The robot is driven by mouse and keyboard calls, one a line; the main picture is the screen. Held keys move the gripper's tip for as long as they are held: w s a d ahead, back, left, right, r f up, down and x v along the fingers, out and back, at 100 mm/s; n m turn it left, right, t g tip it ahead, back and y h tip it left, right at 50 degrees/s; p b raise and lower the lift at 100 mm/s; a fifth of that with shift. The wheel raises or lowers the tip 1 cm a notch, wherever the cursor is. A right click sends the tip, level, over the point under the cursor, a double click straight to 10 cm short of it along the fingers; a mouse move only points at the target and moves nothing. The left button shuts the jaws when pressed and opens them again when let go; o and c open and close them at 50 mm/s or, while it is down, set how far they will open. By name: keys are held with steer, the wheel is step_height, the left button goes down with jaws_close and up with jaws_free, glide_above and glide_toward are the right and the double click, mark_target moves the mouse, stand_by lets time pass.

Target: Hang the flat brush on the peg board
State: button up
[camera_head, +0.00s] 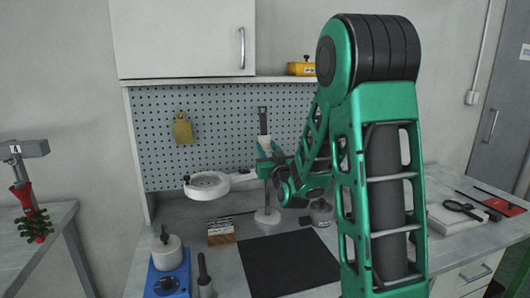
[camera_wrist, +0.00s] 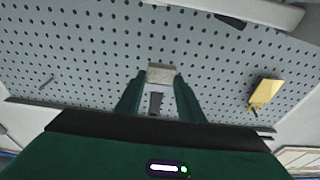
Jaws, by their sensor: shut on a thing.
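My gripper (camera_head: 268,151) is raised in front of the peg board (camera_head: 215,115), shut on the flat brush (camera_head: 263,122). In the head view the brush stands roughly upright, its dark narrow end up and its pale end down between the fingers. In the wrist view the flat brush (camera_wrist: 156,102) shows between the two green fingers of my gripper (camera_wrist: 160,80), with its pale block-like end toward the top of the picture. The peg board (camera_wrist: 90,60) fills the background there. A small thin peg-like mark (camera_wrist: 47,80) shows on the board. I cannot tell whether the brush touches the board.
A yellow tool (camera_head: 183,129) hangs on the board's left part. Below stand a white ring magnifier (camera_head: 207,184), a brush block (camera_head: 220,230), a blue-based pot (camera_head: 168,272) and a dark mat (camera_head: 290,265). My arm hides the board's right part.

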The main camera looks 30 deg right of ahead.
mark_target(265, 150)
steer(key=shift+w+d, duration=0.2)
steer(key=shift+w, duration=0.45)
steer(key=shift+c, duration=1.4)
steer(key=shift+w+d, duration=0.2)
steer(key=shift+w, duration=0.4)
jaws_close()
steer(key=shift+w+d+f, duration=0.2)
steer(key=shift+w+f, duration=0.4)
steer(key=shift+w, duration=0.1)
steer(key=o, duration=1.4)
jaws_free()
